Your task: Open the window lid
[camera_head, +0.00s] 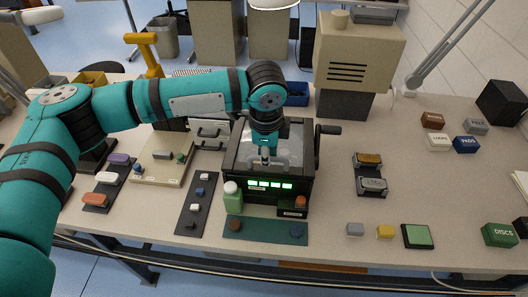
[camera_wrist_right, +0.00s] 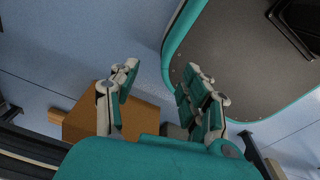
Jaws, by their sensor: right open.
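The window lid (camera_head: 291,151) is a greyish, see-through panel in a dark frame on top of a black machine (camera_head: 309,177) in the middle of the table. It looks lowered on the machine. My left arm reaches across from the left in the head view, and my left gripper (camera_head: 267,149) points down at the lid. Its fingertips are small and partly hidden, so I cannot tell whether they touch the lid or are apart. My right gripper (camera_wrist_right: 158,92) shows in the right wrist view, open and empty, above the floor and away from the machine.
The machine has a side crank (camera_head: 328,130) and green lights (camera_head: 270,184). A beige press (camera_head: 357,60) stands behind to the right. Small blocks and a green box (camera_head: 499,234) lie right. Free table lies right of the machine.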

